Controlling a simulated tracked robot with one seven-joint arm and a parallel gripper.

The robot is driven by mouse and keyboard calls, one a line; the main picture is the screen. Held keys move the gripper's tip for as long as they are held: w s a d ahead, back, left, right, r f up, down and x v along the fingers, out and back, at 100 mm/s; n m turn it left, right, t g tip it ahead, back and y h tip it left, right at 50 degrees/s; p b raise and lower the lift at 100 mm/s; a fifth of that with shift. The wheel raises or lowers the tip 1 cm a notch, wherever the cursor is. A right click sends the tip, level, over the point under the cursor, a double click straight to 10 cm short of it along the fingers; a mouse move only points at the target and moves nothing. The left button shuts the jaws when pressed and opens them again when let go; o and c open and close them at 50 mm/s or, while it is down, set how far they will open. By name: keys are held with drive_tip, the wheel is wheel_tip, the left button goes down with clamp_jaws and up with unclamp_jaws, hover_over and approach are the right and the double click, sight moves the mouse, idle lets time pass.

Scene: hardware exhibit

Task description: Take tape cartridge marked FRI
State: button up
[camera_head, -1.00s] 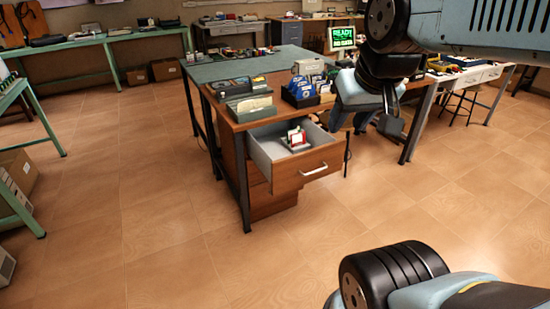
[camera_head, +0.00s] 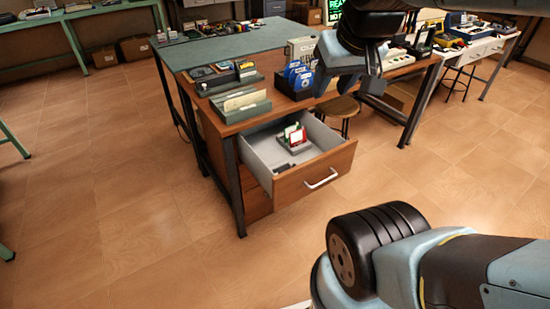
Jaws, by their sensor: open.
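An open drawer (camera_head: 253,162) juts from the wooden desk. Inside it a small grey holder (camera_head: 293,147) carries a few upright pieces, likely the cartridges: one with red edges (camera_head: 297,137), and green and white ones beside it. Their markings are too small to read, so I cannot tell which is marked FRI. A dark flat item (camera_head: 289,168) lies near the drawer's front. My gripper (camera_head: 352,98) hangs at the upper middle of the picture, above and behind the drawer as seen here. It is open, with nothing seen between its fingers, and hides part of the desk behind it.
On the desk stand a green-grey card tray (camera_head: 241,104) and a box of blue discs (camera_head: 297,78). A stool (camera_head: 338,106) is tucked behind the drawer. The tiled floor (camera_head: 120,200) at left is clear. My own body fills the lower right.

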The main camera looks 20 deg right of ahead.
drive_tip(key=shift+w+d, duration=0.25)
drive_tip(key=shift+o, duration=0.4)
